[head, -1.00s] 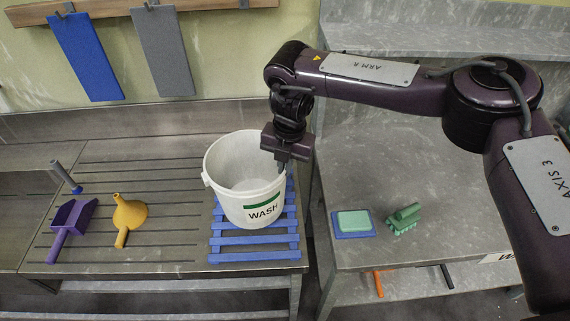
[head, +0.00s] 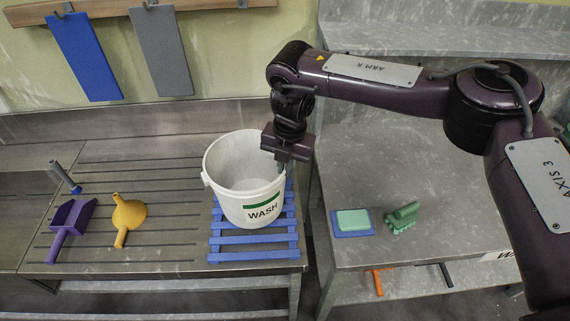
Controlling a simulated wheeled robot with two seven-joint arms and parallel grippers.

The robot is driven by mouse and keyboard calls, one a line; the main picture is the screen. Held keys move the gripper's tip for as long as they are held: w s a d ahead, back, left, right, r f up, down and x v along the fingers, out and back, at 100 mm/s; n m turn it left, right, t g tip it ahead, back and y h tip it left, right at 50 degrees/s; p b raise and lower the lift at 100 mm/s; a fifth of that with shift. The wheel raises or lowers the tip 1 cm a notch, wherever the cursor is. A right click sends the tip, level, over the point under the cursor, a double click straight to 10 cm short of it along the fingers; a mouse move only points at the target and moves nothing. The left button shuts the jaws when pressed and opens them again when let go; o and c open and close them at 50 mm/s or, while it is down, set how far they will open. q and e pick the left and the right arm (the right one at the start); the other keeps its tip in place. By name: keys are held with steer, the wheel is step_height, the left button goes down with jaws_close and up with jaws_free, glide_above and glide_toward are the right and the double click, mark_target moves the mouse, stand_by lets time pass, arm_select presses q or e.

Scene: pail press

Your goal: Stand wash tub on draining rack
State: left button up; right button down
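The wash tub (head: 240,205) is a white pail with a green band and the word WASH. It stands upright, or nearly so, over the blue slatted draining rack (head: 254,247) on the metal drainboard. The rack's front slats show; the tub covers its middle. My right gripper (head: 282,167) points down at the tub's right rim. Its fingers are at the rim, and I cannot tell whether they are closed on it. My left gripper is not in view.
A purple scoop (head: 69,225), a yellow funnel (head: 128,215) and a grey-handled tool (head: 64,176) lie left on the ribbed drainboard. On the right table are a green sponge on a blue tray (head: 368,233) and a green brush (head: 402,217). A gap separates the two tables.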

mark_target(285, 178)
steer(key=shift+f+b, duration=1)
steer(key=shift+f, duration=0.65)
steer(key=c, duration=1.2)
jaws_free()
steer(key=shift+r+p, duration=2.7)
steer(key=shift+r, duration=1.35)
steer(key=shift+f, duration=0.1)
